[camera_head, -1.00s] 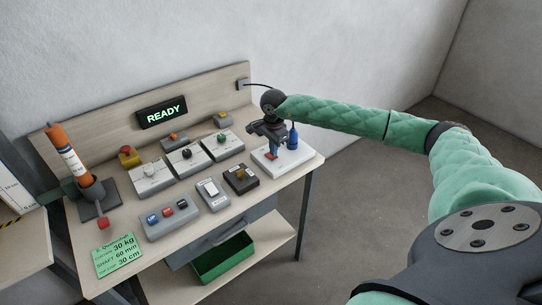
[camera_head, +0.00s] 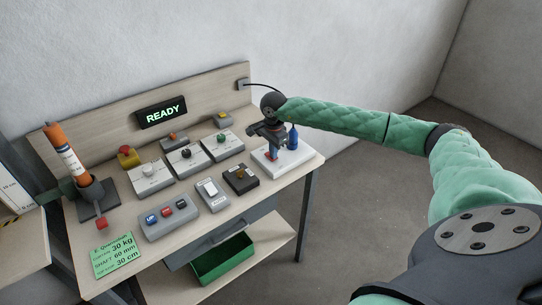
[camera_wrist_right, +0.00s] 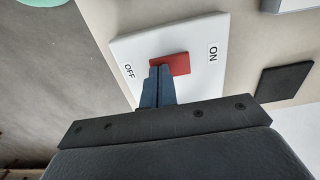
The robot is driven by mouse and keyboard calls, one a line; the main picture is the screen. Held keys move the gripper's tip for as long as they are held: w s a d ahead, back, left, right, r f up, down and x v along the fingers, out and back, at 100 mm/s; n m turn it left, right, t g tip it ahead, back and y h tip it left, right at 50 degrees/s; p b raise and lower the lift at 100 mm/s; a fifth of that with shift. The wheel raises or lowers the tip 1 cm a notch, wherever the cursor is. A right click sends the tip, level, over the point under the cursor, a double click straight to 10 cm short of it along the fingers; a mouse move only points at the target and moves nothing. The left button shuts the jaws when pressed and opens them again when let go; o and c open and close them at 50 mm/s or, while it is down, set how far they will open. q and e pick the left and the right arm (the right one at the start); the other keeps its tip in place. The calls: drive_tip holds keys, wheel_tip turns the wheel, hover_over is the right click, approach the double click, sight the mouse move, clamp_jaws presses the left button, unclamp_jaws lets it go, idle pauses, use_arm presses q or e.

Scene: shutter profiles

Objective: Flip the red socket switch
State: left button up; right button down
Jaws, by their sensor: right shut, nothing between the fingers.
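The red socket switch (camera_wrist_right: 179,62) is a red rocker in the middle of a white plate (camera_wrist_right: 192,38) marked OFF on the left and ON on the right in the right wrist view. In the head view this white plate (camera_head: 299,159) lies at the right end of the workbench. My right gripper (camera_wrist_right: 160,68) is shut and empty, with its blue fingertips at the OFF-side end of the rocker, covering part of it. I cannot tell whether they touch it. The right gripper also shows over the plate in the head view (camera_head: 272,151). My left gripper is not in view.
Control boxes, including a dark box (camera_head: 241,180) and a grey rocker box (camera_head: 211,196), sit to the left.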

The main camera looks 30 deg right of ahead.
drive_tip(key=shift+r+p, duration=0.5)
drive_tip(key=shift+r, duration=3)
